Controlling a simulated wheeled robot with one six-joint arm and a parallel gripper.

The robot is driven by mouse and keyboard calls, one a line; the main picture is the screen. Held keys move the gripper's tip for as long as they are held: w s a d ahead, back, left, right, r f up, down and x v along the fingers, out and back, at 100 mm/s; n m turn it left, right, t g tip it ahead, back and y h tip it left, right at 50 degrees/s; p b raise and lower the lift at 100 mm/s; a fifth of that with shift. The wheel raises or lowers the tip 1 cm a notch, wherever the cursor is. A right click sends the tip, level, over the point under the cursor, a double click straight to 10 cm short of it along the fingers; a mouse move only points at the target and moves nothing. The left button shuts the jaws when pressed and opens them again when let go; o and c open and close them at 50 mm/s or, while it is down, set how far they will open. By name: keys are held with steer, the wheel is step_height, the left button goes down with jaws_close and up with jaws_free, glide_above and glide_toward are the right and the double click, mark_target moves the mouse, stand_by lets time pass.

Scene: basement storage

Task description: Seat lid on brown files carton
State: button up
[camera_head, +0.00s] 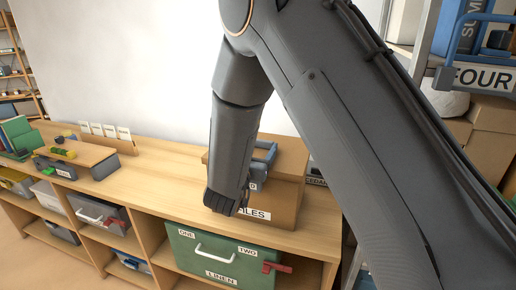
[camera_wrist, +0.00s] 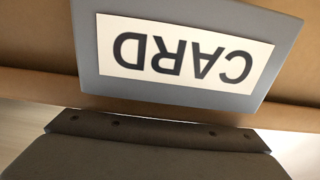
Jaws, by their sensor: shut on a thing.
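The brown files carton (camera_head: 284,208) stands on the wooden counter, its white FILES label partly covered by my arm. A brown lid (camera_head: 289,160) is at its top; I cannot tell whether its rim sits flush all round. A blue-grey fitting (camera_head: 265,154) shows at the lid beside my arm. In the wrist view a grey plate with an upside-down CARD label (camera_wrist: 185,50) lies against brown board (camera_wrist: 40,50). My gripper (camera_head: 236,204) points down at the carton's front left and is shut on the lid. The grip itself is hidden.
The counter (camera_head: 165,175) between is clear. A green LINEN bin (camera_head: 222,258) is on the shelf below. A metal rack (camera_head: 425,60) and cartons stand right.

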steer(key=shift+f, duration=0.3)
stand_by(0.4)
steer(key=o, duration=1.2)
steer(key=shift+r, duration=0.1)
steer(key=shift+r+p, duration=2.25)
steer(key=shift+r, duration=1.2)
